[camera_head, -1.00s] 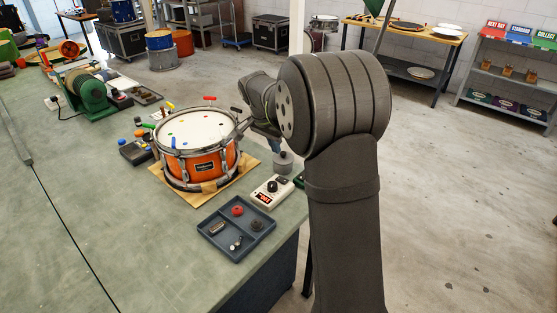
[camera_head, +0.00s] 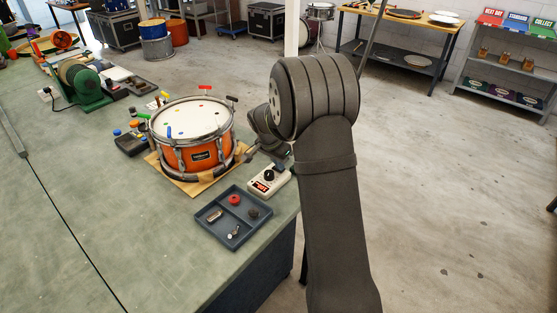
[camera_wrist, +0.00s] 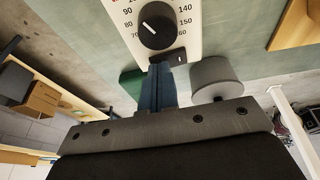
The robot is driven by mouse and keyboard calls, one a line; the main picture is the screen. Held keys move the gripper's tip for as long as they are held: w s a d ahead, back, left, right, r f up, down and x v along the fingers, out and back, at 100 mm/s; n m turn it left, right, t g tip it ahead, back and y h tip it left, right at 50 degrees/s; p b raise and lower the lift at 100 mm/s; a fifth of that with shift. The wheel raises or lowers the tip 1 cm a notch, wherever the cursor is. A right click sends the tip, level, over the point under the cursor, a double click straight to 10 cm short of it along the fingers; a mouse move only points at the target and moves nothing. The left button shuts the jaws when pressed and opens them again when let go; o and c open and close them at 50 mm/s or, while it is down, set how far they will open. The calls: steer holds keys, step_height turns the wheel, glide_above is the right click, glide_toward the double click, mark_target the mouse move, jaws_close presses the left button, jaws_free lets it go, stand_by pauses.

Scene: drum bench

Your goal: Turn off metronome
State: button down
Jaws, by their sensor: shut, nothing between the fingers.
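The metronome (camera_head: 267,181) is a white box with a black dial and a lit red display, standing on the bench right of the drum (camera_head: 192,136). In the wrist view its dial (camera_wrist: 157,26) and number scale show, with a small black switch (camera_wrist: 172,58) at its near edge. My gripper (camera_wrist: 160,72) is shut and empty, its blue fingertips at or just beside the switch. I cannot tell whether they touch it. In the head view my arm partly hides the gripper.
A grey tray (camera_head: 213,241) with small parts lies in front of the metronome at the bench edge. A grey cylinder (camera_wrist: 215,79) stands close right of my fingers in the wrist view, and a green object (camera_wrist: 131,83) is to their left.

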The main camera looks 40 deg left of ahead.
steer(key=shift+d+f, duration=0.1)
steer(key=shift+f, duration=0.2)
stand_by(0.4)
steer(key=shift+a+r, duration=0.15)
steer(key=shift+a, duration=0.65)
steer(key=w+v, duration=0.1)
steer(key=v, duration=1.2)
steer(key=shift+r, duration=0.6)
steer(key=shift+a, duration=0.1)
